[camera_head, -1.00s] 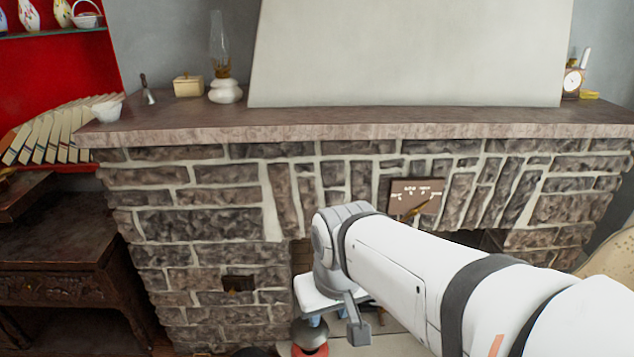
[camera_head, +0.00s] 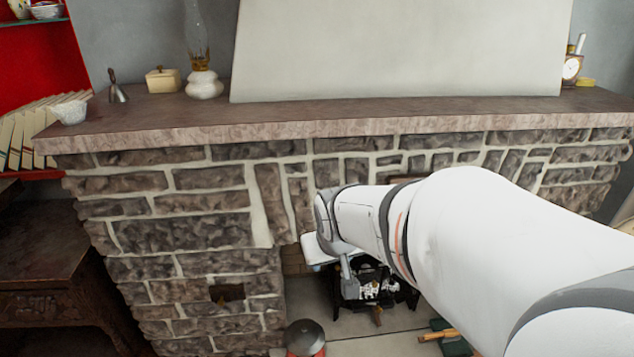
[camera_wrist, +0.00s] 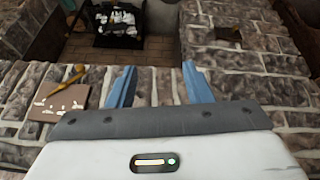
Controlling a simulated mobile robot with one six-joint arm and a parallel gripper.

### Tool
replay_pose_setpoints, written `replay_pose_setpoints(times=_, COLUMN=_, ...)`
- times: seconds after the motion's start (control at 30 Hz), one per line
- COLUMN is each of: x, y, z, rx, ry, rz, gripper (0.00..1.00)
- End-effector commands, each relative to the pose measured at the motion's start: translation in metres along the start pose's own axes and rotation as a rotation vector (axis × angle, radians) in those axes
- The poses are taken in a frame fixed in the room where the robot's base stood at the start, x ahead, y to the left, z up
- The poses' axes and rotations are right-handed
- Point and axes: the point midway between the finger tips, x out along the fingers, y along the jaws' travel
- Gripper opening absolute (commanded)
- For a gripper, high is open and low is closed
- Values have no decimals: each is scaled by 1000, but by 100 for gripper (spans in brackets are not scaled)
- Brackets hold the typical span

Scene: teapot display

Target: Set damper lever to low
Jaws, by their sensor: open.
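The damper plate (camera_wrist: 52,104) is a brown plaque with white markings, at the left of the wrist view. A brass-yellow damper lever (camera_wrist: 76,74) sticks out at its edge. The markings are too small to read, so I cannot tell the lever's setting. In the head view my arm hides the lever and nearly all of the plate. My gripper (camera_wrist: 159,80) is open and empty, its two blue fingers apart over the stonework. The lever is to the left of both fingers and apart from them.
A black grate (camera_wrist: 118,25) stands in the opening. A dark lidded pot (camera_head: 305,337) is on the floor.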

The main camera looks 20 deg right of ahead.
Motion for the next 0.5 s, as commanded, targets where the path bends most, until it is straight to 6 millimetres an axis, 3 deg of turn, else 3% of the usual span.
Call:
replay_pose_setpoints(times=0.03, x=31, y=17, z=-13, rx=21, ry=49, rz=28, gripper=46)
replay_pose_setpoints(times=0.23, x=113, y=88, z=-71, rx=54, ry=316, rz=105, gripper=46)
replay_pose_setpoints(times=0.4, x=174, y=148, z=-94, rx=68, ry=544, rz=139, gripper=46)
replay_pose_setpoints(times=0.5, x=205, y=180, z=-95, rx=78, ry=679, rz=137, gripper=46)
